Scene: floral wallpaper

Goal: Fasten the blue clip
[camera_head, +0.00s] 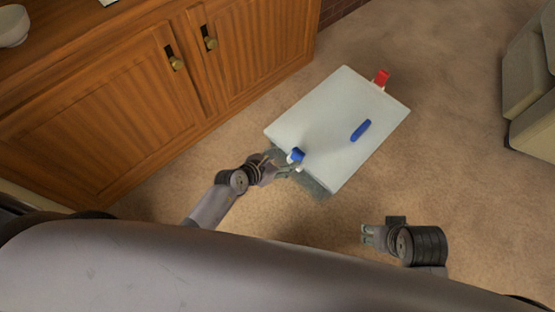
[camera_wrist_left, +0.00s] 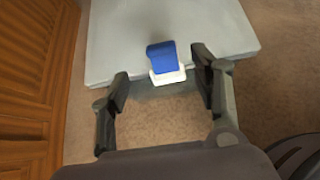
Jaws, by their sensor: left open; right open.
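The blue clip (camera_head: 297,155) with a white base sits at the near edge of a pale grey board or table (camera_head: 340,110). In the left wrist view the blue clip (camera_wrist_left: 162,57) stands up above its white base, between and beyond the fingertips. My left gripper (camera_head: 284,170) is open and close to the clip; in the left wrist view its fingers (camera_wrist_left: 160,85) are apart with nothing held. My right gripper (camera_head: 367,235) is open and empty, off to the right of the board's near corner. Whether the left fingers touch the clip cannot be told.
A red clip (camera_head: 382,78) is on the board's far edge. A loose blue bar (camera_head: 361,130) lies on the board. A wooden cabinet (camera_head: 150,80) stands to the left and a beige sofa (camera_head: 530,90) at the right.

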